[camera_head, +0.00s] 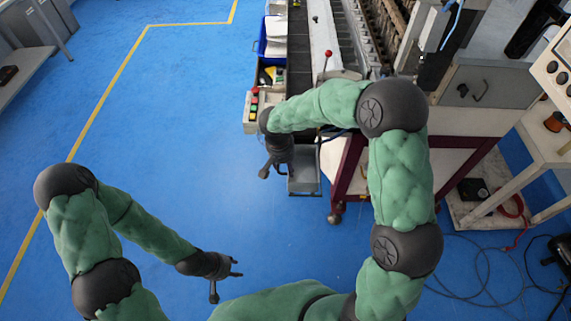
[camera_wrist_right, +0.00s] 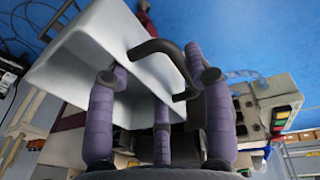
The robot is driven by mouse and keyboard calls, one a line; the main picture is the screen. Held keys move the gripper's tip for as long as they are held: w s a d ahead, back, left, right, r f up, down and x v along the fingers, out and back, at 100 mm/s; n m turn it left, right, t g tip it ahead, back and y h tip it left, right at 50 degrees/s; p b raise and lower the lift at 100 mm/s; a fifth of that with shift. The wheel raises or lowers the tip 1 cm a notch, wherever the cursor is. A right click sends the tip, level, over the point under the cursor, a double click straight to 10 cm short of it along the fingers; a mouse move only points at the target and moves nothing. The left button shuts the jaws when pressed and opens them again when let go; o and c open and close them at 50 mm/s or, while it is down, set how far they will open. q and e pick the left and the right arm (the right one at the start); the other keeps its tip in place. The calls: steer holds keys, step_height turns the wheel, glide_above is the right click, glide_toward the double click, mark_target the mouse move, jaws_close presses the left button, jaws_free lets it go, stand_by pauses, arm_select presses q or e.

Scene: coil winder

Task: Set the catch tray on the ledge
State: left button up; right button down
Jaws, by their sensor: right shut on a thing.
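The catch tray (camera_head: 304,185) is a pale grey open box, in front of the machine in the head view. In the right wrist view the catch tray (camera_wrist_right: 95,45) fills the upper left, tilted in the picture, with a dark bent handle (camera_wrist_right: 155,48). My right gripper (camera_head: 277,165) is at the tray's left side in the head view and is shut on it. Its purple fingers (camera_wrist_right: 160,110) surround the handle side; the exact contact is partly hidden. My left gripper (camera_head: 230,275) is low at the front, fingers apart and empty. I cannot tell which surface is the ledge.
The coil winder (camera_head: 350,40) stands behind the tray, with a button box (camera_head: 254,108) at its left and a red-knobbed lever (camera_head: 327,55). A dark red frame (camera_head: 347,180) is right of the tray. Cables (camera_head: 480,265) lie on the floor at right. The blue floor at left is clear.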

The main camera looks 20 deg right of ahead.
steer(key=shift+c, duration=2.4)
jaws_free()
step_height(320, 180, up, 12)
steer(key=a+p, duration=0.1)
steer(key=p, duration=0.2)
steer(key=shift+s+a, duration=0.35)
steer(key=shift+a, duration=0.05)
